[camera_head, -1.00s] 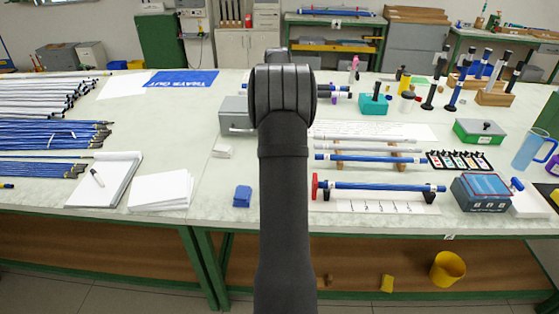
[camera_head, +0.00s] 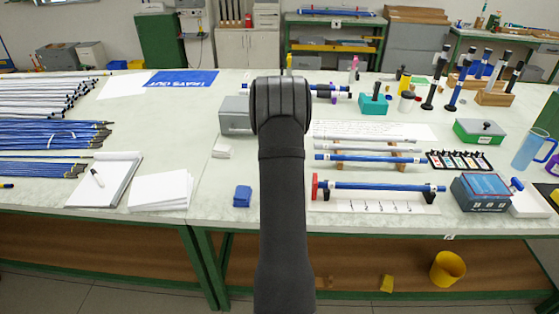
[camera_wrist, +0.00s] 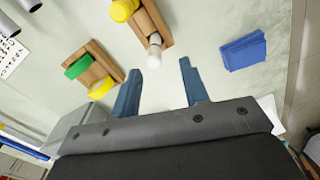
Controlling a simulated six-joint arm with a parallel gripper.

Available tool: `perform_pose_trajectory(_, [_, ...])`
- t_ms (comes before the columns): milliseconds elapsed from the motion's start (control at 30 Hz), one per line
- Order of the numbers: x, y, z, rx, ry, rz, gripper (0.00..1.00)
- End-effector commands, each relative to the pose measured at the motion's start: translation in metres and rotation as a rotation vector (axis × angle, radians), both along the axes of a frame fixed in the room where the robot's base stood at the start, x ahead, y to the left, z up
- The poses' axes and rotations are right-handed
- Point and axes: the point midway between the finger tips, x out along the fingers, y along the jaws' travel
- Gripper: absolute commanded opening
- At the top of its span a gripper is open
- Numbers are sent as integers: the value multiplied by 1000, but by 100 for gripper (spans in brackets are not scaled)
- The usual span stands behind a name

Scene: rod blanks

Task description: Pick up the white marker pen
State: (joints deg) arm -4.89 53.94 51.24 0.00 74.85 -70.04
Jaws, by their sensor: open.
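My gripper (camera_wrist: 162,85) is open and empty in the wrist view, its two blue-grey fingers apart above the table. A yellow cylinder (camera_wrist: 123,10) is at the same block. In the head view, a white pen with a dark tip (camera_head: 97,178) lies on the notepad (camera_head: 108,182) at the left. My arm hides the gripper and the wooden blocks there.
A second wooden block (camera_wrist: 94,66) holds green and yellow cylinders. A blue stack (camera_wrist: 243,50) lies right of the fingers, near the table edge; it also shows in the head view (camera_head: 242,196). A grey metal box (camera_head: 235,115) stands beside my arm. Rods on supports (camera_head: 368,158) lie to the right.

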Motion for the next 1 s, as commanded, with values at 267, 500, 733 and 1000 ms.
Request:
perform_pose_trajectory(267, [1, -10, -26, 0, 2, 0, 41])
perform_pose_trajectory(500, [2, -12, -52, -1, -2, 1, 41])
perform_pose_trajectory(733, [2, -12, -52, -2, -3, 1, 31])
perform_pose_trajectory(1000, [2, -12, -52, -2, -3, 1, 0])
